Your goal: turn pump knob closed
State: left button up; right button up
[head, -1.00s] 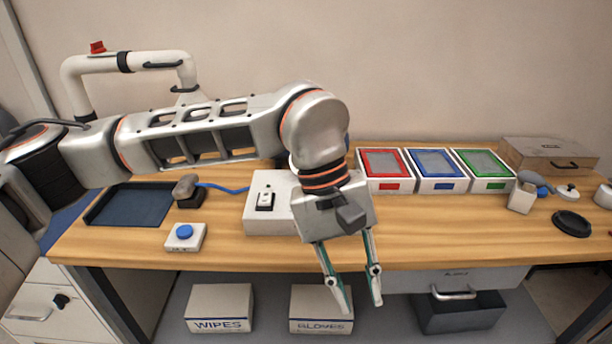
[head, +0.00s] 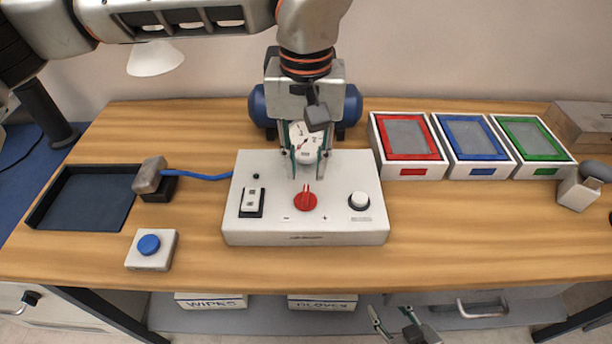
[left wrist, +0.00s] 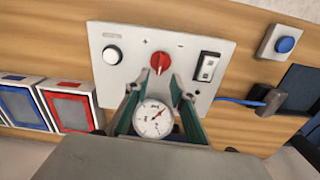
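The pump control box (head: 275,225) is a white box on the wooden table. Its red knob (head: 305,200) sits mid-panel between minus and plus marks, its ridge pointing roughly toward the back. My left gripper (head: 306,178) is open and points down just behind the red knob. In the left wrist view its fingertips (left wrist: 153,88) are spread just short of the red knob (left wrist: 159,63), with no contact visible. A round dial gauge (head: 305,140) shows between the fingers. My right gripper (head: 393,318) is open and empty at the bottom edge, in front of the table.
A white button (head: 359,200) and a rocker switch (head: 251,201) flank the knob. A blue tank (head: 352,106) stands behind the box. Red (head: 408,140), blue and green framed trays stand right. A blue button box (head: 149,245) and dark tray (head: 82,205) lie left.

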aim_at(306, 189)
pick_arm(q)
jog(key=shift+f, duration=2.8)
jog(key=shift+w, duration=0.1)
grip_shut()
